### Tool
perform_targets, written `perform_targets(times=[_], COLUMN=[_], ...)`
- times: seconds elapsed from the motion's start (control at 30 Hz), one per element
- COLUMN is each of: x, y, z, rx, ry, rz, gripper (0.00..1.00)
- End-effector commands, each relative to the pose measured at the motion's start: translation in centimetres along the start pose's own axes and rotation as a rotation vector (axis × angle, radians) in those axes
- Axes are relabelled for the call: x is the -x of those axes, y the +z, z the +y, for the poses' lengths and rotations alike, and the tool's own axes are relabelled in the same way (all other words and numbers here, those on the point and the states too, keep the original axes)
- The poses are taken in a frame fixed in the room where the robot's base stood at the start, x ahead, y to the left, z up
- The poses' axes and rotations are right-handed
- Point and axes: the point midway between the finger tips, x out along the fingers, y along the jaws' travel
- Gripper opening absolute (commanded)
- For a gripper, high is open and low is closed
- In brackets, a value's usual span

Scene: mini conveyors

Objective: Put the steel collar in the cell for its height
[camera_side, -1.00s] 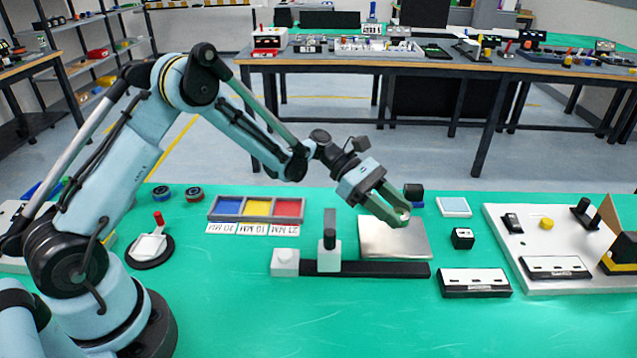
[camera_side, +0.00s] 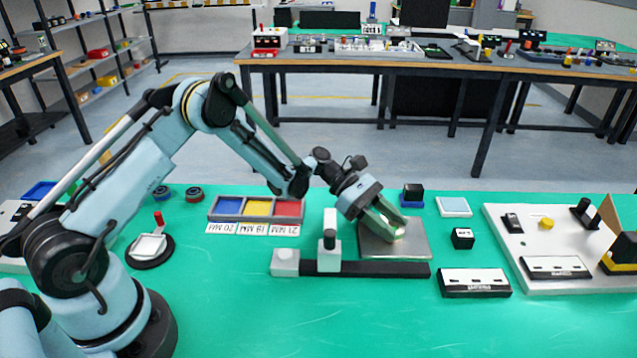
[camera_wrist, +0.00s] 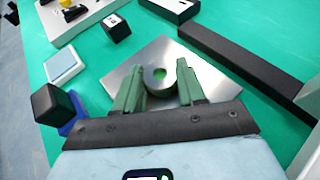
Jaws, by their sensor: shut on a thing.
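The steel collar (camera_wrist: 158,78) is a short ring with a central hole, tinted green, between my two fingers in the wrist view. My gripper (camera_side: 395,233) is shut on it, low over a flat metal plate (camera_side: 415,250); I cannot tell whether the collar touches the plate. The grey tray (camera_side: 256,219) has three cells: blue (camera_side: 229,206), yellow (camera_side: 257,208) and red (camera_side: 288,209). Cards in front of them read 20 MM (camera_side: 221,228), what looks like 19 MM (camera_side: 253,229), and 21 MM (camera_side: 285,230). The cells look empty.
A dark rail with white blocks, like a height gauge (camera_side: 375,269), lies in front of the plate. A black block on a blue base (camera_side: 412,195) stands behind it. A small black cube (camera_side: 462,239) and a pale square pad (camera_side: 453,207) are to the right. The front mat is clear.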

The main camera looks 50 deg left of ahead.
Motion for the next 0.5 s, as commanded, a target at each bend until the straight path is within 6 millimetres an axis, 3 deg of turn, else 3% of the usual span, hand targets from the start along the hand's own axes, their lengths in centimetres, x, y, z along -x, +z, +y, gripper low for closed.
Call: perform_targets(times=[0.03,0.17,0.5], x=[-0.01,0.0,0.27], y=[-0.02,0.0,0.02], z=[0.0,0.0,0.01], rx=[0.0,0.0,0.0], ry=[0.0,0.0,0.001], rz=[0.0,0.0,0.0], gripper=[0.44,0.64,0.65])
